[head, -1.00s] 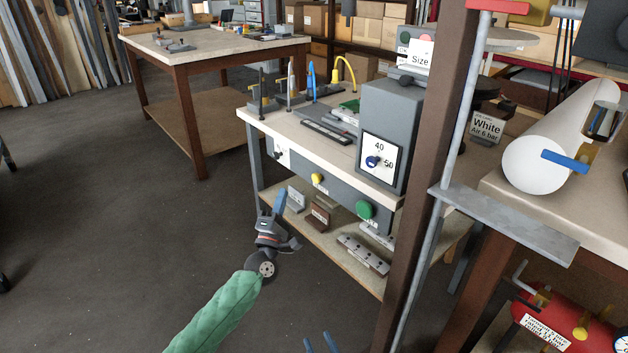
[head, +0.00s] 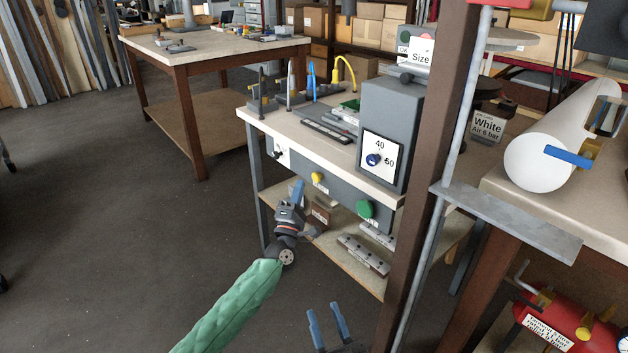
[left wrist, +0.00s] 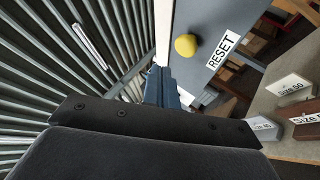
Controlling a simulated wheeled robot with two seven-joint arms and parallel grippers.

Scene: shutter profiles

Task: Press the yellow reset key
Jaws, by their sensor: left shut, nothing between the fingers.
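The yellow reset key (head: 317,177) is a round knob on the grey front panel of the bench. In the left wrist view the yellow key (left wrist: 186,46) stands out beside a white RESET label (left wrist: 222,50). My left gripper (head: 299,186) is shut and empty, just left of and slightly below the key in the head view. In the left wrist view its blue fingertips (left wrist: 157,73) show below and left of the key, with a gap between them in the picture. My right gripper (head: 326,308) is low at the bottom edge, its two blue fingers apart and empty.
A green button (head: 365,209) is on the same panel, right of the key. A dial with 40 and 50 (head: 381,158) stands above it. The lower shelf (head: 345,222) holds labelled blocks. A brown post (head: 428,170) stands to the right. Open floor lies left.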

